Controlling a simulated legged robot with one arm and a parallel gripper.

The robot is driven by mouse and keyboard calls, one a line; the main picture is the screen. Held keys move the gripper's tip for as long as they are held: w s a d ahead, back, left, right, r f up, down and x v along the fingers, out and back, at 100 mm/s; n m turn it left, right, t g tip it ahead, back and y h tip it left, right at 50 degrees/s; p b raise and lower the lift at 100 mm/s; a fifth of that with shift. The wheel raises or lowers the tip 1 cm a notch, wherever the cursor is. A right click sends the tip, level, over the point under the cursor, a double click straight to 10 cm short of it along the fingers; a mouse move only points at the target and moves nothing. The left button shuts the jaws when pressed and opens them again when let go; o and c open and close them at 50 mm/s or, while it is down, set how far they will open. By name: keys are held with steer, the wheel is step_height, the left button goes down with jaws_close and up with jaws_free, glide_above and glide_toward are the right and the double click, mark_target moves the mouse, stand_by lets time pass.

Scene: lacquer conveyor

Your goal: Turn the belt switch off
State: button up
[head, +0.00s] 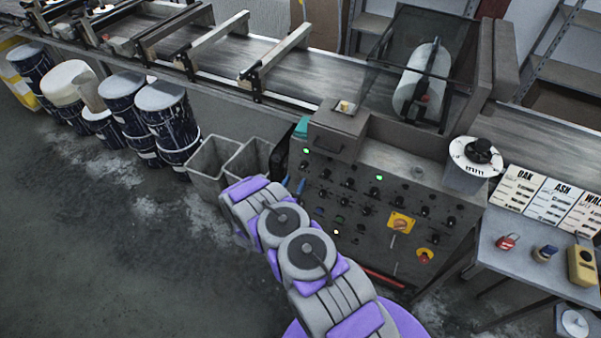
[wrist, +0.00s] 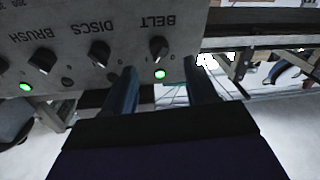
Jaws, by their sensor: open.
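The belt switch (wrist: 158,48) is a black rotary knob under upside-down BELT lettering in the wrist view. A green lamp (wrist: 160,74) beside it is lit. My gripper (wrist: 160,66) is open and empty, its two blue fingers spread to either side of the lamp and knob in the picture. I cannot tell how far the fingertips are from the panel. In the head view my gripper (head: 294,185) is by the left edge of the grey control panel (head: 370,235), low beside its left knobs; my arm hides part of the panel's lower left.
The discs knob (wrist: 98,54) and brush knob (wrist: 42,60) sit beside the belt switch. Grey bins (head: 215,160) and paint drums (head: 167,120) stand left. A yellow plate with a switch (head: 401,223) and a red button (head: 425,255) are lower right. The conveyor (head: 330,85) runs behind.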

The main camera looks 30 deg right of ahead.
mark_target(302, 168)
steer(key=b+x, duration=0.1)
steer(key=x, duration=0.5)
steer(key=shift+w+d, duration=0.2)
steer(key=shift+d, duration=0.1)
steer(key=shift+c, duration=0.3)
steer(key=c, duration=1)
steer(key=n, duration=0.3)
steer(key=n+y+p, duration=0.1)
steer(key=n, duration=0.2)
steer(key=shift+s+d+r+t, duration=0.1)
steer(key=shift+s+r+t, duration=0.05)
steer(key=shift+t, duration=0.15)
steer(key=n+y+p, duration=0.1)
steer(key=n, duration=0.2)
steer(key=shift+r+n+p, duration=0.15)
steer(key=shift+n+p, duration=0.25)
steer(key=shift+n+y+p, duration=0.4)
steer(key=shift+n+p, duration=0.3)
steer(key=shift+n, duration=0.8)
